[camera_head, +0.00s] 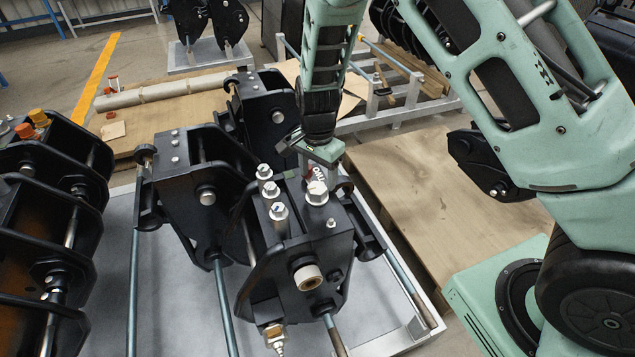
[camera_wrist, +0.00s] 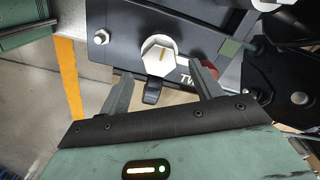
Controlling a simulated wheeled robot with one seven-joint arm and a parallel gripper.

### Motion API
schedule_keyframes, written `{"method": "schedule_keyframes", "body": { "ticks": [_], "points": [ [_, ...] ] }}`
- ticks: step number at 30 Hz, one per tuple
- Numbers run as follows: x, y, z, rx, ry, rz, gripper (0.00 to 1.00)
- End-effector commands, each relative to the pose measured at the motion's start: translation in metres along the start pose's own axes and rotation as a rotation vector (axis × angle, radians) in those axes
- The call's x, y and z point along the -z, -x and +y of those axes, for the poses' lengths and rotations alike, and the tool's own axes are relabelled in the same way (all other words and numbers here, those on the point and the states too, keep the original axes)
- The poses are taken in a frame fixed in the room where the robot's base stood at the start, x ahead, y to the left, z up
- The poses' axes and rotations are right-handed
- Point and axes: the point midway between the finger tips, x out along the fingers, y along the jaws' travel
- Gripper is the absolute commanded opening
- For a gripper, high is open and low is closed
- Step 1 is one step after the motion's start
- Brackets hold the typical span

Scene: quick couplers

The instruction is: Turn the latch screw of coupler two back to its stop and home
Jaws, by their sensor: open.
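Coupler two (camera_head: 310,243) is a black block with a white "TWO" marking, standing on the grey pallet in the middle of the head view. A large silver hex screw head (camera_head: 317,190), which I take for the latch screw, is on its top beside the marking. My gripper (camera_head: 318,165) is at the coupler's far edge, behind the screw head. In the wrist view its open fingers (camera_wrist: 160,76) point towards the head, one to each side; nothing shows gripped. Contact cannot be told.
Several smaller bolts (camera_head: 271,190) stand left of the screw head. Another black coupler (camera_head: 197,190) stands to the left, and one (camera_head: 262,112) behind. A red part (camera_wrist: 210,68) shows near the right finger. Bare wooden boards (camera_head: 430,200) lie to the right.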

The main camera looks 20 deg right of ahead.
Motion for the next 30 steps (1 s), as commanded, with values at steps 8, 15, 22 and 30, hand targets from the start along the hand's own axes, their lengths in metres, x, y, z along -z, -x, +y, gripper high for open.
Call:
{"method": "schedule_keyframes", "body": {
  "ticks": [8,15,22,30],
  "points": [
    [0.0,-0.031,0.0,0.0,0.0,-0.001,0.64],
    [0.0,-0.035,0.0,0.0,0.0,-0.001,0.64],
    [0.0,-0.034,0.0,0.0,0.0,0.0,0.31],
    [0.001,-0.033,0.0,0.0,0.075,-0.001,0.2]
  ]
}}
